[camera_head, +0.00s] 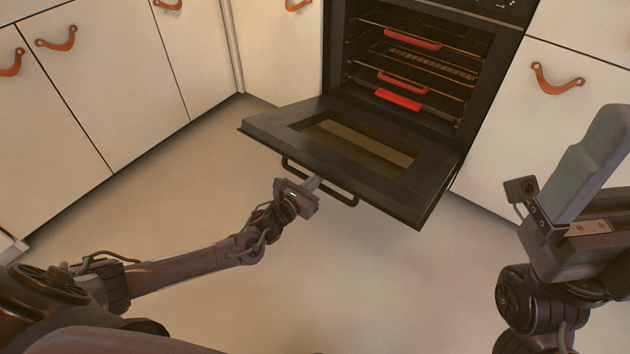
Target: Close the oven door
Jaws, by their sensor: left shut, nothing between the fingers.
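The black oven (475,75) stands at the top middle with its inside exposed. Its oven door (430,185) is hinged at the bottom and hangs open, lowered out toward me, with a glass window in its middle. A dark bar handle (335,191) runs along the door's near edge. My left gripper (314,184) is shut and empty, at the near edge of the door by the handle; I cannot tell whether it touches. My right gripper (590,165) is raised close at the right edge, well apart from the door; its jaws are not clear.
Oven racks with red-fronted parts (398,99) sit inside. White cabinets (90,80) with orange leather pulls (55,38) line the left. Another white cabinet (580,110) is right of the oven. The beige floor (370,280) before the door is clear.

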